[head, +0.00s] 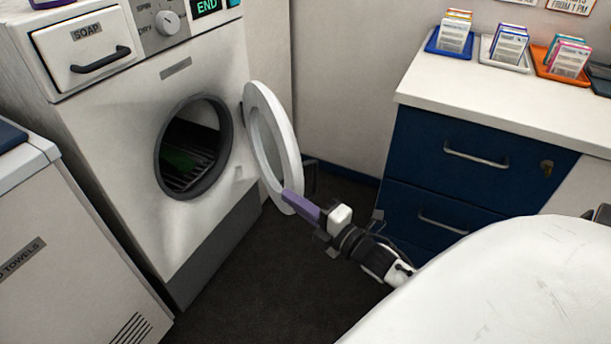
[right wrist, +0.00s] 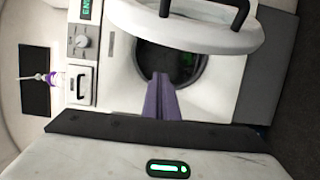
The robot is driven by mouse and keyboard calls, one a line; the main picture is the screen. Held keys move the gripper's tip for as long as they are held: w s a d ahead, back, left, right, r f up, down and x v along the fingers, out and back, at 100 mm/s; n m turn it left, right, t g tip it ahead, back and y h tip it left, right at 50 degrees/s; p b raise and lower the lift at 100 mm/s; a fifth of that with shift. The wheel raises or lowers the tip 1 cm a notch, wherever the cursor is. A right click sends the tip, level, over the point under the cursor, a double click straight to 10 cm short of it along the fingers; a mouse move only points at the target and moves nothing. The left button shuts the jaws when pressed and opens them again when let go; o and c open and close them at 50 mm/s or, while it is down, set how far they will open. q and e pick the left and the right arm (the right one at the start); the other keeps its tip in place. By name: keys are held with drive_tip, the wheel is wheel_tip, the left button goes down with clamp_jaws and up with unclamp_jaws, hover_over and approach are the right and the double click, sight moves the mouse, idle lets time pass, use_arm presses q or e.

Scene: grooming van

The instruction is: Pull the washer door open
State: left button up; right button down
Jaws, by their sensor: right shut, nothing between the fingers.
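The washer (head: 215,230) stands at the left of the head view, its display reading END. Its round white door (head: 286,185) is swung open to the right, and the dark drum opening (head: 195,147) is exposed. Something green lies inside the drum. My right gripper (head: 289,198) has purple fingers, shut and empty, at the lower edge of the door; I cannot tell whether they touch it. In the right wrist view the fingers (right wrist: 161,97) point at the opening, and the door (right wrist: 190,32) with its dark handle (right wrist: 205,10) is above them. My left gripper is not in view.
A blue drawer cabinet (head: 465,152) with a white top stands at the right, holding several card trays (head: 505,50). A white towel cabinet (head: 65,255) stands at the left. The washer has a closed soap drawer (head: 85,50). Dark floor (head: 255,270) is clear before the washer.

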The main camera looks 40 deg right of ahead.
sight(295, 185)
drive_tip(key=w+d, duration=0.1)
drive_tip(key=w, duration=0.1)
drive_tip(key=w+d, duration=0.1)
drive_tip(key=w, duration=0.1)
drive_tip(key=shift+d+b, duration=0.2)
drive_tip(key=shift+b, duration=0.1)
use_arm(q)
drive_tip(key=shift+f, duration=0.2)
use_arm(e)
drive_tip(key=shift+s+d, duration=0.1)
drive_tip(key=shift+d, duration=0.4)
